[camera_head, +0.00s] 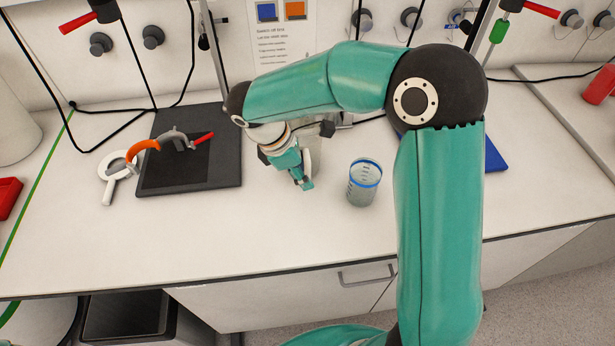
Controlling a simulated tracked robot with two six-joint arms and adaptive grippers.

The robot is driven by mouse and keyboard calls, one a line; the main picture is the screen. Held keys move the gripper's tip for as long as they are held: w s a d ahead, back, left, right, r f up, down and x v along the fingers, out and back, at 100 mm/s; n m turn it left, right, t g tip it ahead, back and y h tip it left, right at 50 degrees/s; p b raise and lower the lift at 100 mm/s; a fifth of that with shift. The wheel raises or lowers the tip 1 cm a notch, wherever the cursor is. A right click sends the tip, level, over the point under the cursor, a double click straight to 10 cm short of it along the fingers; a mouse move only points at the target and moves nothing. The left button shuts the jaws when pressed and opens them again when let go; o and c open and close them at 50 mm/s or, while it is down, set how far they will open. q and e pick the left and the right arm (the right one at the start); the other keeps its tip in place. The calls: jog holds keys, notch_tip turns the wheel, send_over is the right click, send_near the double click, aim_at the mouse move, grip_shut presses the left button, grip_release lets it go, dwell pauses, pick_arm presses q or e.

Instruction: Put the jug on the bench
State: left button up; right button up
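A clear vessel with a blue rim and markings (363,186) stands upright on the white bench (250,235), right of my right gripper; I cannot tell for sure whether it is the jug. My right gripper (304,178) points down low over the bench, left of this vessel and apart from it. A pale, partly see-through shape shows right behind the gripper, mostly hidden by it and the arm. I cannot tell what it is or whether the fingers hold it. My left gripper is not in view.
A dark square plate (220,165) with a clamp (178,138) lies at the left, with a white ring with a handle (108,190) beside it. A blue object (495,158) is partly behind my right arm. The bench front is clear.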

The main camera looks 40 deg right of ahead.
jog(key=v, duration=0.9)
jog(key=shift+r, duration=0.1)
